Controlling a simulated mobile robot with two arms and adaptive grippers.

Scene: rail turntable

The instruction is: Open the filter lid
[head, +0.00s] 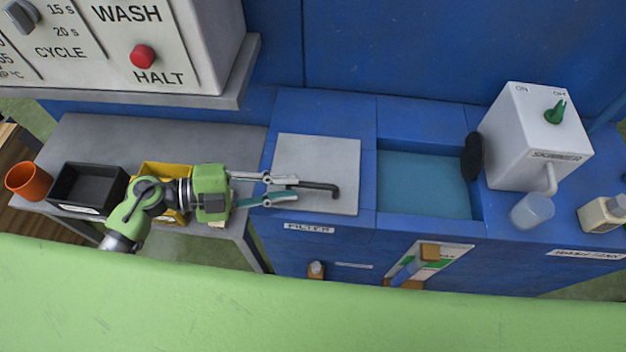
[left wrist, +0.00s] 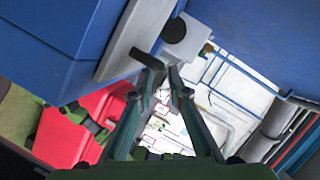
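The filter lid (head: 317,155) is a flat grey square plate lying level on the blue cabinet, above the FILTER label (head: 309,228). A dark bar handle (head: 322,187) runs across its front part. My left gripper (head: 297,188) reaches in from the left, with its fingertips over the lid at the handle's left end. In the left wrist view the fingertips (left wrist: 162,74) are apart, and the dark handle (left wrist: 148,59) is close to the left one. The fingers do not look closed on it. The lid's grey edge (left wrist: 128,40) shows beside them. My right gripper is not in view.
Right of the lid is an open water basin (head: 425,185), then a white skimmer box (head: 533,140) with a green knob and a clear cup (head: 531,211). Black (head: 88,188) and yellow (head: 165,168) bins and an orange cup (head: 26,180) stand left. The wash panel (head: 130,40) overhangs behind.

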